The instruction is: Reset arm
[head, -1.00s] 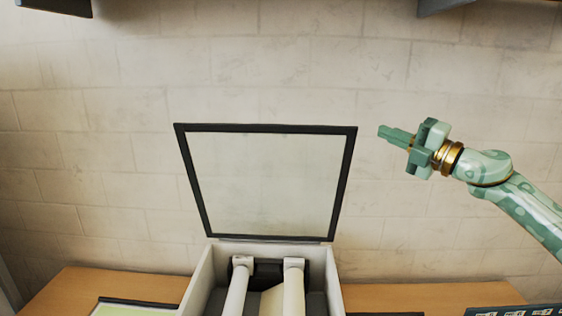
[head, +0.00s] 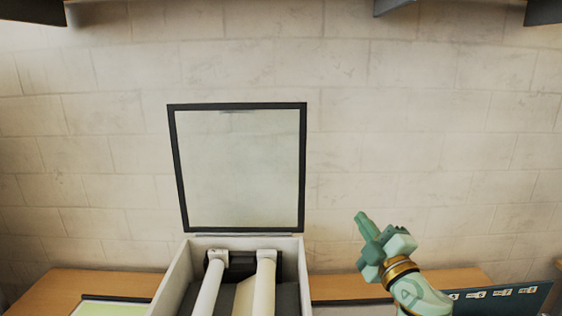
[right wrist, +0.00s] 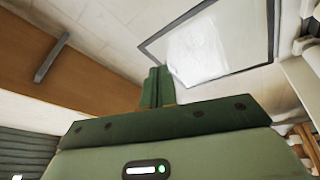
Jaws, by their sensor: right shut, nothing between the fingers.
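The roll laminator (head: 173,280) stands on the bench with its dark-framed clear lid (head: 238,168) raised. Two pale rollers lie side by side inside its open body. My right gripper (head: 361,217) is to the right of the lid, in front of the wall. Its green fingers are together, pointing up and slightly left, with nothing held. In the right wrist view the shut fingers (right wrist: 155,88) show at the middle, with the raised lid (right wrist: 215,45) behind them to the upper right. My left gripper is in no view.
The wooden bench top (head: 80,282) runs along the wall on both sides of the laminator. A green-topped item (head: 108,308) lies at the left. A dark panel with small white labels (head: 505,294) is at the right. The wall above the bench is bare.

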